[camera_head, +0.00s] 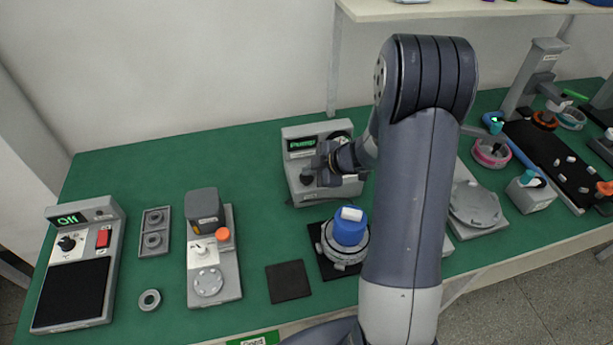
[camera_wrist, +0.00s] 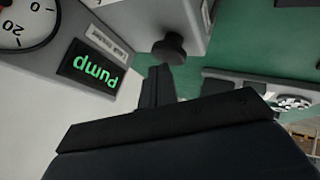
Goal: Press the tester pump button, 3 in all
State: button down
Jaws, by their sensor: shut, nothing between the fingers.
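The tester (camera_head: 292,160) is a grey box at the back of the green bench, with a green lit display (camera_head: 302,143) reading "Pump". The wrist view shows this display (camera_wrist: 95,68) upside down beside a round gauge (camera_wrist: 25,22). A dark round button (camera_wrist: 168,48) sticks out of the tester's face there. My gripper (camera_head: 318,172) is in front of the tester in the head view. In the wrist view my gripper (camera_wrist: 158,72) is shut and empty, its tips close to the button. I cannot tell whether they touch it.
A blue-topped hub (camera_head: 350,230) stands on a round fixture in front of the tester. A grey press (camera_head: 208,225), a box reading "Off" (camera_head: 80,225) and a dark mat (camera_head: 288,281) lie to the left. A grey turntable (camera_head: 475,205) is to the right.

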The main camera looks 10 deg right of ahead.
aim_at(310, 178)
jog(key=shift+f+b, duration=0.6)
jog(key=shift+f, duration=0.4)
dwell(0.6)
jog(key=shift+r, duration=0.1)
jog(key=shift+r+p, duration=1.35)
jog(key=shift+p, duration=0.2)
notch_tip(310, 178, up, 5)
jog(key=p, duration=0.5)
jog(key=shift+p, duration=0.35)
jog(key=shift+f, duration=0.15)
